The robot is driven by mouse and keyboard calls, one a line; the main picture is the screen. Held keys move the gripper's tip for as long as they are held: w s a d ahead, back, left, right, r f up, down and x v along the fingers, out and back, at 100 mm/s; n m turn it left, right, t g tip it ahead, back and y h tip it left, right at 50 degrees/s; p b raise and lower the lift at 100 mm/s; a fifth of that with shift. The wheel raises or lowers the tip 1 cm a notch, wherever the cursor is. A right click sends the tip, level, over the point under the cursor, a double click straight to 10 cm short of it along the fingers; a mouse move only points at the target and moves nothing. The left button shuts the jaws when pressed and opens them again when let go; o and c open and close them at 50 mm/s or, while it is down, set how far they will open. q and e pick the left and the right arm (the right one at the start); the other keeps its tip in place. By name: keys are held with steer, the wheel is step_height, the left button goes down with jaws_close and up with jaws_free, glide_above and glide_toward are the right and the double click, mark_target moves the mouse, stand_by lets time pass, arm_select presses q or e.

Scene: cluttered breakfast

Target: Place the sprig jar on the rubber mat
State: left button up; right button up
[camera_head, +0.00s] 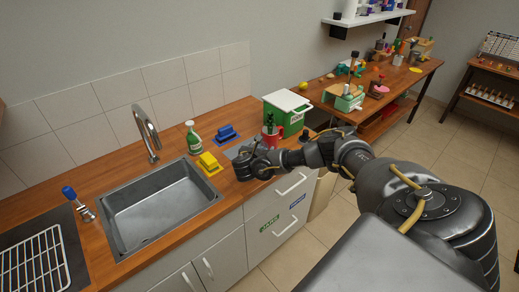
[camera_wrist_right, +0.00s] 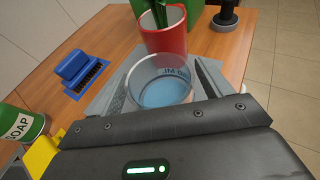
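A red cup (camera_head: 271,138) with a dark green sprig stands on the counter beyond my right gripper; it also shows in the right wrist view (camera_wrist_right: 165,38). A clear glass jar (camera_wrist_right: 160,80) with blue at its bottom and upside-down lettering is between the fingers of my right gripper (camera_wrist_right: 165,88). I cannot tell whether the fingers touch it. A flat grey mat (camera_wrist_right: 100,102) lies under or just behind the jar; it shows beside my right gripper (camera_head: 244,158) in the head view (camera_head: 231,152). My left gripper is out of view.
A blue brush (camera_head: 226,132), a yellow block (camera_head: 209,162) and a green soap bottle (camera_head: 194,139) stand left of the mat. A green box (camera_head: 287,112) is behind the red cup. A dark round-based object (camera_wrist_right: 225,14) stands at the counter's right. The sink (camera_head: 160,208) lies left.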

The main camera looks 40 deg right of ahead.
steer(key=shift+o, duration=0.6)
steer(key=shift+r, duration=0.1)
steer(key=b+v, duration=0.2)
steer(key=v, duration=1)
